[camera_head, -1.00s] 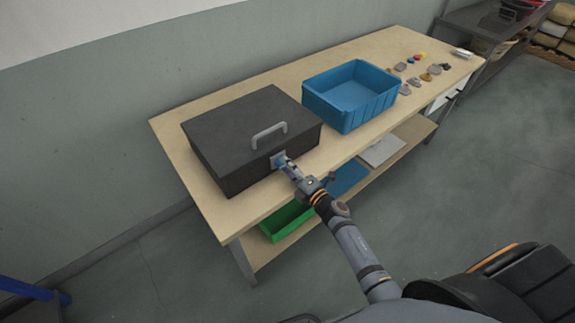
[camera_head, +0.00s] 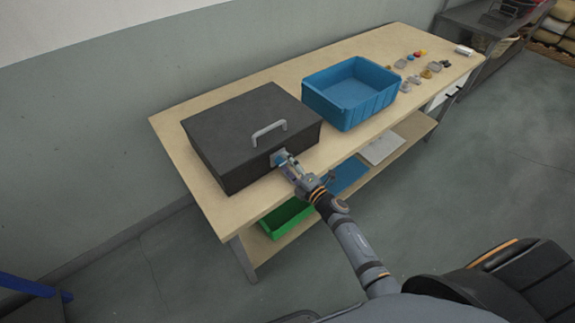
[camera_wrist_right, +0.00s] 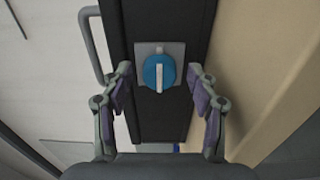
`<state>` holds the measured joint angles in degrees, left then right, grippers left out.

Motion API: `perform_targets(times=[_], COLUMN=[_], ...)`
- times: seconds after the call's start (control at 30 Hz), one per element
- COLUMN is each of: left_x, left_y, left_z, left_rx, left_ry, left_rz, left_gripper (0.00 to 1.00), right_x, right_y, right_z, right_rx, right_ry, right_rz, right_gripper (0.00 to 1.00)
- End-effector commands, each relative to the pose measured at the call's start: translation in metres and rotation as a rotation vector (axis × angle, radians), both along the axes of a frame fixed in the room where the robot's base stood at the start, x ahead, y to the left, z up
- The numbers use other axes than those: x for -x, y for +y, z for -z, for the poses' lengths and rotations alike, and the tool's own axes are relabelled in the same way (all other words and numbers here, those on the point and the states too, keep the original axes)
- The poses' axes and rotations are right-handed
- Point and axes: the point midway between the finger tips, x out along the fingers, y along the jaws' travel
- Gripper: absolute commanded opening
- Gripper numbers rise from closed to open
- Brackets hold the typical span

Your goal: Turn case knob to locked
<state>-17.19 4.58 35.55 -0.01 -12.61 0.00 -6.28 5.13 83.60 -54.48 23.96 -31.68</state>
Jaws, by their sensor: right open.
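The black case (camera_head: 235,130) with a grey handle (camera_head: 268,133) sits on the wooden table, lid closed. Its knob shows in the right wrist view as a blue disc with a white bar (camera_wrist_right: 159,74) on a grey plate (camera_wrist_right: 141,72). In that view the bar runs along the up-down direction. My right gripper (camera_head: 285,160) is at the front face of the case. In the wrist view my right gripper (camera_wrist_right: 160,88) is open, with one finger on each side of the knob and a gap on both sides. In the head view the gripper partly covers the knob. My left gripper is not in view.
A blue bin (camera_head: 350,92) stands on the table (camera_head: 215,212) right of the case. Several small objects lie at the table's far right. A green tray (camera_head: 286,218) is on the shelf below. The table is clear in front of the bin.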

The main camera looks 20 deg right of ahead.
Motion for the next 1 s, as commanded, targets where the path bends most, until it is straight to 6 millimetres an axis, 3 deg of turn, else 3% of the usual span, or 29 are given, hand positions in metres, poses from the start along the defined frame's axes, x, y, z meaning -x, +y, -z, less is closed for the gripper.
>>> perform_targets(times=[0.27,0.7,1.0], left_x=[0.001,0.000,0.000], left_y=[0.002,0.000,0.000], left_z=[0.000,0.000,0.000], left_rx=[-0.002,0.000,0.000], left_ry=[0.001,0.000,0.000], left_rz=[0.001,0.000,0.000], left_gripper=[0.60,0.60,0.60], right_x=[0.012,0.101,0.113], right_y=[-0.005,-0.037,-0.041], right_z=[0.001,0.001,0.000], right_rx=[0.002,0.002,0.001], right_ry=[0.002,0.002,0.000], right_rz=[0.000,-0.001,0.000], right_gripper=[0.59,0.59,0.59])
